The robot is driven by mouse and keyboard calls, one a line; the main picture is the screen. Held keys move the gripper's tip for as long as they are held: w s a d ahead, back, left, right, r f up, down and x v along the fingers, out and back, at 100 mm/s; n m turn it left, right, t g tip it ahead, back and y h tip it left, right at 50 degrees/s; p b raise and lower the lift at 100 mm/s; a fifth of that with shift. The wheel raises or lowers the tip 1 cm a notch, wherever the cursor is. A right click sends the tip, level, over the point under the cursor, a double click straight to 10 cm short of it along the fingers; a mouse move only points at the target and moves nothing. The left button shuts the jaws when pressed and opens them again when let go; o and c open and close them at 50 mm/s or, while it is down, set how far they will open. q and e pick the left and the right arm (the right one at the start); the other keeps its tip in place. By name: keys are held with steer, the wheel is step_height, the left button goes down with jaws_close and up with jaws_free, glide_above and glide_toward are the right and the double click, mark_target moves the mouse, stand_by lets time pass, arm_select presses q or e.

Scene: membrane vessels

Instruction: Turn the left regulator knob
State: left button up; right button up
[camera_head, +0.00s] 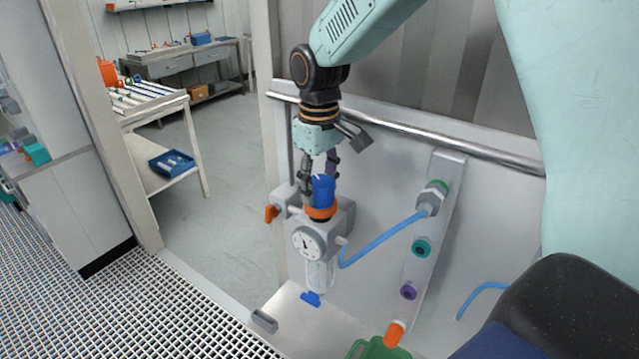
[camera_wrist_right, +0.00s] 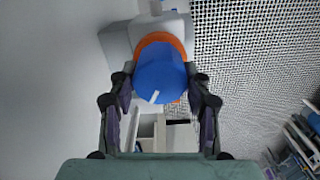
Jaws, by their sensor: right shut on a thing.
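The left regulator knob (camera_head: 322,190) is a blue cylinder with a white mark, standing on an orange collar (camera_head: 320,212) atop a grey regulator body (camera_head: 342,215) with a round dial gauge (camera_head: 309,243). My right gripper (camera_head: 320,180) comes down from above, its fingers on both sides of the knob. In the right wrist view, the knob (camera_wrist_right: 160,76) sits between the fingertips, its white mark towards the bottom. The gripper is shut on the knob. Part of the far finger is hidden in the head view. My left gripper is not in view.
A blue hose (camera_head: 382,240) runs from the regulator to a manifold bar (camera_head: 440,200) with coloured ports. An orange lever (camera_head: 271,213) sticks out on the regulator's left. A metal rail (camera_head: 420,132) crosses behind. A green handle (camera_head: 378,348) is at the bottom.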

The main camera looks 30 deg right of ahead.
mark_target(319, 180)
stand_by(0.9)
steer(key=o, duration=1.1)
steer(key=shift+o, duration=0.2)
step_height(319, 180, up, 12)
